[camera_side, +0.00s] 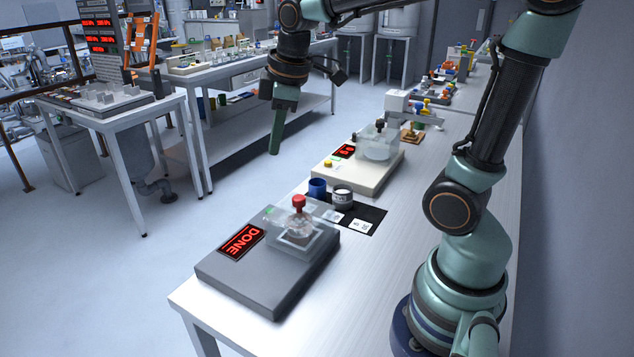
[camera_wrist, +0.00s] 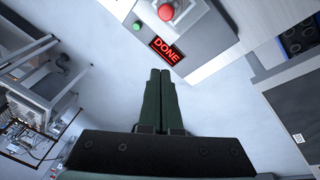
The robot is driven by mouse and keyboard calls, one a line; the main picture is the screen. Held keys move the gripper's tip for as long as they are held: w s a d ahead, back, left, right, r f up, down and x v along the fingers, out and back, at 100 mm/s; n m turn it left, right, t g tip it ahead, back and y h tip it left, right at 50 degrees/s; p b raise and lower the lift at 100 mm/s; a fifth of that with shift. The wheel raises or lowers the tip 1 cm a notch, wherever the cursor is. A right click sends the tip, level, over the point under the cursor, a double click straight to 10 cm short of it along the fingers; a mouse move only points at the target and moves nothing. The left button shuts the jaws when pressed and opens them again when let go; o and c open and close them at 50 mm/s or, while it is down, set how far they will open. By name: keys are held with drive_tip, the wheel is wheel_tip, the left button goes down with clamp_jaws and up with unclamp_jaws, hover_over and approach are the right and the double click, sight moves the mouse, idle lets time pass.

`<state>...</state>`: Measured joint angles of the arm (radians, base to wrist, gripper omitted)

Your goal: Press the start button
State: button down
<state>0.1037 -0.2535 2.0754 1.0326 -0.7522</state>
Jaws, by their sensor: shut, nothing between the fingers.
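A grey machine (camera_side: 262,287) stands at the near end of the white bench. Its display (camera_side: 241,243) shows red DONE, also readable in the wrist view (camera_wrist: 167,50). A small green button (camera_wrist: 137,27) sits beside the display; it is small and faint in the side view (camera_side: 268,211). A clear box with a red knob (camera_side: 299,202) is on top of the machine. My gripper (camera_side: 274,152) is shut and empty, pointing down in the air beyond the bench's left edge, apart from the machine. In the wrist view its fingertips (camera_wrist: 160,72) appear just below the display.
Behind the grey machine, a blue cup (camera_side: 317,187) and a white jar (camera_side: 343,195) stand by a black mat (camera_side: 371,214). A cream machine (camera_side: 352,181) with a yellow button is farther back. Open floor lies left of the bench.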

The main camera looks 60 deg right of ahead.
drive_tip(key=w+d+f+n+g, duration=0.3)
drive_tip(key=w+d+f+n, duration=0.4)
drive_tip(key=w+n, duration=0.2)
drive_tip(key=shift+w+d+n, duration=0.2)
drive_tip(key=shift+d+n, duration=0.2)
drive_tip(key=shift+n, duration=0.4)
drive_tip(key=shift+f, duration=0.1)
wheel_tip(320, 180, down, 14)
